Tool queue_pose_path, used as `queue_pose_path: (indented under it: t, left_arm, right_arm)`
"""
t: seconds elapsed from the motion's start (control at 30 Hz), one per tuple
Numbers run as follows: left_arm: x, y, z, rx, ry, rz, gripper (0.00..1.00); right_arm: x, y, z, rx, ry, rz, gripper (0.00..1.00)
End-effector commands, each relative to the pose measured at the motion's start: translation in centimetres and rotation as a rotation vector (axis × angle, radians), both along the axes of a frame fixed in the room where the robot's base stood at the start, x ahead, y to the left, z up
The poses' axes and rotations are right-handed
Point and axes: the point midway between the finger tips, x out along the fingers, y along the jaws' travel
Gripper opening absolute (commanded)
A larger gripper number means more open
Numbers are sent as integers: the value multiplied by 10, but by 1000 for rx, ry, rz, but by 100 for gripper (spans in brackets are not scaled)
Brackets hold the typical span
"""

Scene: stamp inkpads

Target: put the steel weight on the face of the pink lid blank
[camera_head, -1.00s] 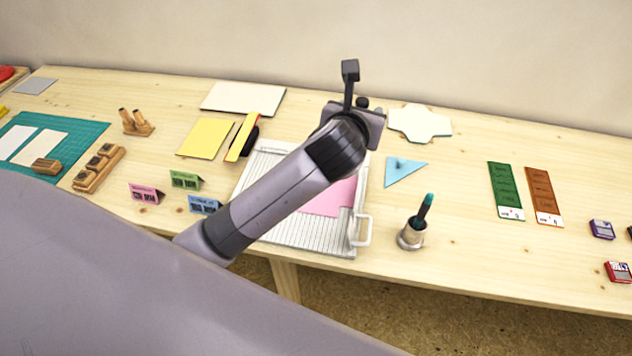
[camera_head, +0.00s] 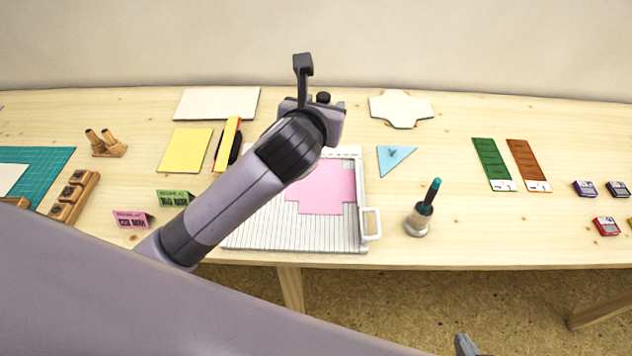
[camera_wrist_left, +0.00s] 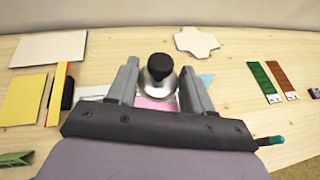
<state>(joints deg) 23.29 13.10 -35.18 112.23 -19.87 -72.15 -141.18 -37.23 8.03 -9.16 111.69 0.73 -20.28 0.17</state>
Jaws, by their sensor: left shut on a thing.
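The steel weight (camera_wrist_left: 161,88), a shiny cylinder with a black knob (camera_wrist_left: 160,66), is between the fingers of my left gripper (camera_wrist_left: 159,78), which is shut on it. In the head view the left gripper (camera_head: 322,106) is over the back of a white grooved board; the black knob (camera_head: 323,97) shows there, while my arm hides most of the weight. The pink lid blank (camera_head: 326,190), a notched flat sheet, lies on the board, partly hidden by my arm. My right gripper (camera_head: 466,345) barely shows at the bottom edge.
The grooved board (camera_head: 300,240) has a handle (camera_head: 372,223) at its right. A pot with a teal-tipped tool (camera_head: 420,218) stands right of it. A blue triangle (camera_head: 395,158) and a cream blank (camera_head: 402,108) lie behind. Small cards (camera_head: 133,219) stand left.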

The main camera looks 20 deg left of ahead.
Motion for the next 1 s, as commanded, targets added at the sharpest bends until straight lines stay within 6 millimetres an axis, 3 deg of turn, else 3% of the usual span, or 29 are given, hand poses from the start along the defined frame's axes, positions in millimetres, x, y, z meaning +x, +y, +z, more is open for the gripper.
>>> queue_pose_path:
  t: [0.17,0.6,0.87,1.0]
  left_arm:
    - [-1,0,-21,-1,3,-1,9]
    - [-1,-1,-135,-1,2,-2,9]
    - [0,0,-160,0,-2,-1,9]
    - [-1,-1,-183,-1,1,-2,9]
  right_arm:
    - [0,0,-5,0,0,0,0]
    - [0,0,-28,-1,0,-1,0]
    - [0,0,-34,-1,0,-1,0]
    - [0,0,-42,-1,0,-1,0]
